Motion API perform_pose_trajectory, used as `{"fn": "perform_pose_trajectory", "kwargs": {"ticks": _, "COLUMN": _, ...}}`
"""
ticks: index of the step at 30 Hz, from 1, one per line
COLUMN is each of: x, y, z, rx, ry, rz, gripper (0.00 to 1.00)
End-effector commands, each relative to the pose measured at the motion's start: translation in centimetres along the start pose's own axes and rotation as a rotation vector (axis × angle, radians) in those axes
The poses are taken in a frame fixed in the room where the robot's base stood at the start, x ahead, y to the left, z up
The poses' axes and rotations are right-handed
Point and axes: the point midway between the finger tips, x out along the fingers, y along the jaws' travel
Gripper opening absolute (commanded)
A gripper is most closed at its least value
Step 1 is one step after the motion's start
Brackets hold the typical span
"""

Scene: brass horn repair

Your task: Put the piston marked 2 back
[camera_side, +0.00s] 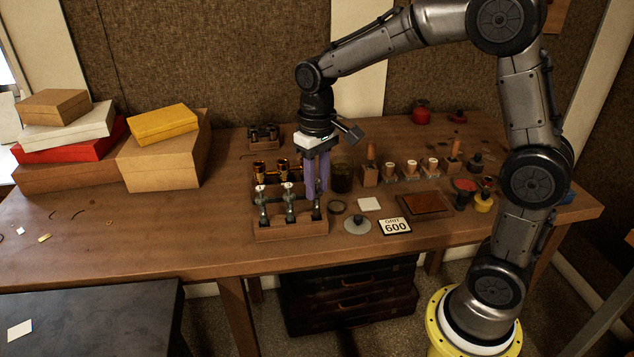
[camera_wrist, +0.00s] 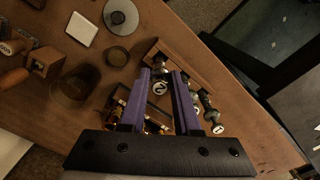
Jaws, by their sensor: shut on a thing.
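My gripper (camera_side: 316,190) has long purple fingers and points down over the right end of a wooden rack (camera_side: 290,230). It is shut on the piston with a round white tag marked 2 (camera_wrist: 159,87), seen between the fingertips in the wrist view. In the side view this piston (camera_side: 316,212) is upright at the rack's right end; I cannot tell whether it is still seated. Two other pistons, (camera_side: 289,208) and (camera_side: 263,208), stand upright in the rack. Behind it lies the brass valve block (camera_side: 259,168), partly hidden by the fingers.
A dark glass jar (camera_side: 342,176) stands close right of my gripper. Stacked boxes (camera_side: 165,150) stand at left. The table's left front is mostly clear.

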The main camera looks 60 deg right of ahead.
Motion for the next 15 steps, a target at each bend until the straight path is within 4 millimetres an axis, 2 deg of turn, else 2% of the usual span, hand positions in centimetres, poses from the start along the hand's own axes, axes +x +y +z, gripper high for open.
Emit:
{"fn": "perform_pose_trajectory", "kwargs": {"ticks": 6, "x": 0.30, "y": 0.00, "z": 0.01, "rx": 0.000, "ry": 0.000, "rz": 0.000, "gripper": 0.00}}
{"fn": "perform_pose_trajectory", "kwargs": {"ticks": 7, "x": 0.34, "y": 0.00, "z": 0.01, "rx": 0.000, "ry": 0.000, "rz": 0.000, "gripper": 0.32}}
{"fn": "perform_pose_trajectory", "kwargs": {"ticks": 12, "x": 0.30, "y": 0.00, "z": 0.01, "rx": 0.000, "ry": 0.000, "rz": 0.000, "gripper": 0.61}}
{"fn": "perform_pose_trajectory", "kwargs": {"ticks": 15, "x": 0.29, "y": 0.00, "z": 0.01, "rx": 0.000, "ry": 0.000, "rz": 0.000, "gripper": 0.61}}
